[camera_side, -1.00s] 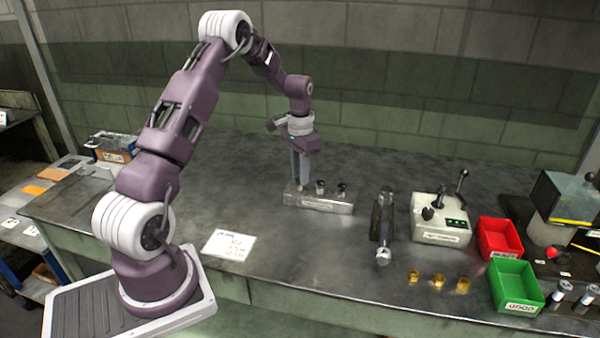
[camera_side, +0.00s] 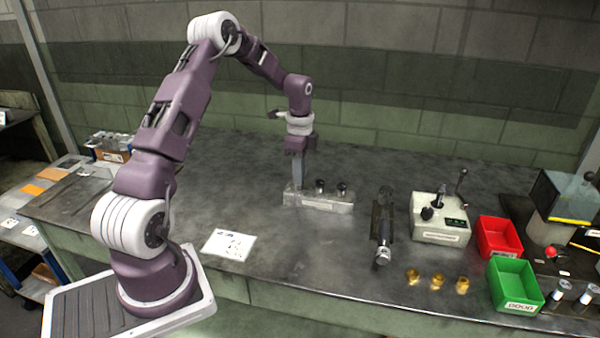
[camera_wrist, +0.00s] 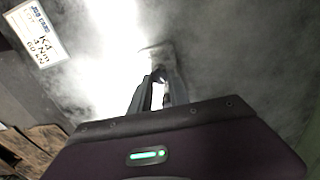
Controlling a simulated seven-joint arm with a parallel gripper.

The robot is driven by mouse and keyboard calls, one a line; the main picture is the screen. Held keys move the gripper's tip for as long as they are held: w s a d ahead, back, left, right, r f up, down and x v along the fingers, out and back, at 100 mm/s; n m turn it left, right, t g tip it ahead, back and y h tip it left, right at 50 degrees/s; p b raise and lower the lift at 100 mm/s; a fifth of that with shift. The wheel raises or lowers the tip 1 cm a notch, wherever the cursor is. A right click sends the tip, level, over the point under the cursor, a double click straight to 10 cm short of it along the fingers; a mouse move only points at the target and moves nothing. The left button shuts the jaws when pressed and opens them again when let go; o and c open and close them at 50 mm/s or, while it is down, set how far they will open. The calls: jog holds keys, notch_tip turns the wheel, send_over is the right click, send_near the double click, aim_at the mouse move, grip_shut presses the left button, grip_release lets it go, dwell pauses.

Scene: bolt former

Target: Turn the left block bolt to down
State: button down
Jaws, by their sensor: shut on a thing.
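The metal block (camera_side: 335,206) lies on the bench in the side view. Its middle bolt (camera_side: 320,186) and right bolt (camera_side: 342,189) stand upright with dark tops. My gripper (camera_side: 297,190) points down over the block's left end, with its fingers shut on the left block bolt. That bolt is hidden by the fingers, so its turn cannot be read.
Right of the block stand a dark fixture with a metal cylinder (camera_side: 382,255) and a lever box (camera_side: 440,234). Farther right are a red bin (camera_side: 497,240) and a green bin (camera_side: 514,290). A printed card (camera_side: 229,244) lies front left; bench around it is clear.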

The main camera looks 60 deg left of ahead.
jog(key=m, duration=0.4)
jog(key=shift+r+m, duration=0.15)
jog(key=shift+m, duration=0.15)
jog(key=m, duration=0.9)
jog(key=shift+s, duration=0.15)
jog(key=shift+m, duration=1.7)
jog(key=c, duration=1.2)
grip_release()
jog(key=shift+s, duration=0.1)
jog(key=shift+c, duration=0.2)
